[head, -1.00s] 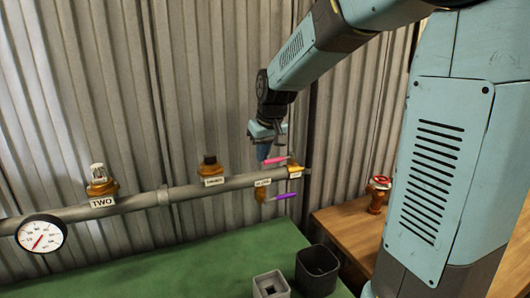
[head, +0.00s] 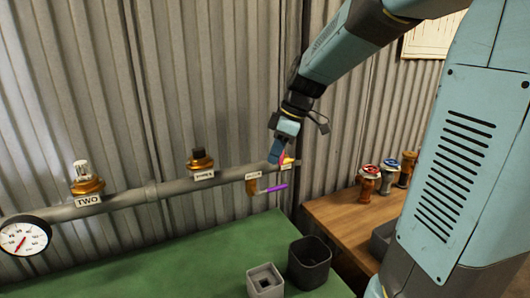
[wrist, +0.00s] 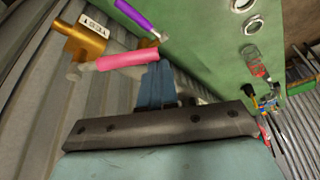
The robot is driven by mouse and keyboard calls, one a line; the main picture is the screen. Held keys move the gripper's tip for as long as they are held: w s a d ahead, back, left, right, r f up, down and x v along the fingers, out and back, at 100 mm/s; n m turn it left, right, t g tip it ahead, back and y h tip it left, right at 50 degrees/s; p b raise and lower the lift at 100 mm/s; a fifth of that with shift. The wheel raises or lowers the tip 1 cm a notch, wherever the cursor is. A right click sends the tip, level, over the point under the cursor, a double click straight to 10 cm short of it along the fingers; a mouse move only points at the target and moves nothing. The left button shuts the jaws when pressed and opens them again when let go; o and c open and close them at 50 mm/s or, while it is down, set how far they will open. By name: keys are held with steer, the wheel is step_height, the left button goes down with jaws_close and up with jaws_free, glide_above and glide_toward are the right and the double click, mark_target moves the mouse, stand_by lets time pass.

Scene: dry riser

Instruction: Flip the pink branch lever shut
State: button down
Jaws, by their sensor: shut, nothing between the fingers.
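In the head view my gripper (head: 275,156) is at the right end of the pipe and hides most of the pink lever (head: 283,158). A purple lever (head: 277,188) sits just below on a second brass valve (head: 252,186); the purple one also shows in the wrist view (wrist: 133,15).
The grey pipe (head: 140,195) carries a gauge (head: 23,236) and brass outlets labelled TWO (head: 86,182) and another (head: 201,162).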

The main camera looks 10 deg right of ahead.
steer(key=d+n, duration=0.1)
steer(key=s+d+n+g, duration=0.1)
steer(key=shift+d+n, duration=0.15)
steer(key=shift+n, duration=0.25)
steer(key=shift+d+n+g, duration=0.5)
steer(key=shift+d+n, duration=1)
steer(key=shift+d, duration=0.3)
steer(key=s+a, duration=0.1)
steer(key=a, duration=0.3)
steer(key=v, duration=1)
steer(key=shift+r, duration=0.3)
steer(key=shift+a, duration=0.15)
